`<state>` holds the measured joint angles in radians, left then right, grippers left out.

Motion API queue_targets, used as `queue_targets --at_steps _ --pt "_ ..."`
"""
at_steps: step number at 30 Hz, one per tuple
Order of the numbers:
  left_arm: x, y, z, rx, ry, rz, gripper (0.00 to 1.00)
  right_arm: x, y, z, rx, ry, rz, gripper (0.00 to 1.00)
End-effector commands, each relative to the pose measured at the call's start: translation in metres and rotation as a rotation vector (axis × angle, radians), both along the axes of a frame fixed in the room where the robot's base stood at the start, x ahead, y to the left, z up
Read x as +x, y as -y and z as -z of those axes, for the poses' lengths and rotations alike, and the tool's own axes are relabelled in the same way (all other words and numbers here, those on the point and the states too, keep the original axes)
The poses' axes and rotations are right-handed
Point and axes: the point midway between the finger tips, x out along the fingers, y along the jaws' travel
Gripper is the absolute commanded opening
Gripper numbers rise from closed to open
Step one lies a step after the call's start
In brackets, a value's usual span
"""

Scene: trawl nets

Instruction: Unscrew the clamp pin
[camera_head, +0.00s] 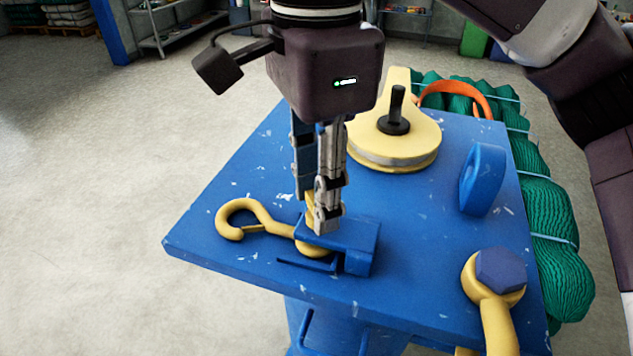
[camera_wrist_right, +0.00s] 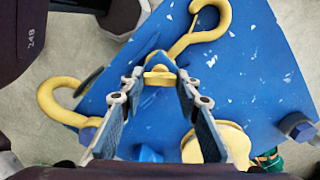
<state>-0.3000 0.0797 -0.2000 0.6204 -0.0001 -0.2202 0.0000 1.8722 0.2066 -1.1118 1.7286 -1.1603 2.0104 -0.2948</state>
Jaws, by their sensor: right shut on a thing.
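The clamp pin shows as a small yellow piece (camera_head: 309,209) standing at the blue clamp (camera_head: 350,240) on the blue bench top. A yellow hook (camera_head: 240,217) lies on the bench with its right end in the clamp. My right gripper (camera_head: 317,214) points down over the clamp, its fingers shut on the pin. The fingers hide most of the pin in the head view. In the right wrist view the pin's yellow head (camera_wrist_right: 159,76) sits between the fingertips, and the hook (camera_wrist_right: 207,28) lies beyond it. My left gripper is not in view.
A yellow pulley block (camera_head: 395,140) with a black upright handle stands behind the clamp. A blue lug (camera_head: 482,180) and a yellow shackle with a blue bolt (camera_head: 500,268) are at the right. Green netting (camera_head: 550,215) lies along the bench's right edge. The bench's left part is clear.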

Motion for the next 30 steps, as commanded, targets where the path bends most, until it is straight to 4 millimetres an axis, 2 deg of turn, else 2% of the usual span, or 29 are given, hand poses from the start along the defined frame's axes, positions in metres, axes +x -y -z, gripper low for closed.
queue_targets --at_steps 30 --pt "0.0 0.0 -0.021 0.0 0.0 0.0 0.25 -0.002 0.0 0.003 -0.004 -0.01 -0.967 0.06"
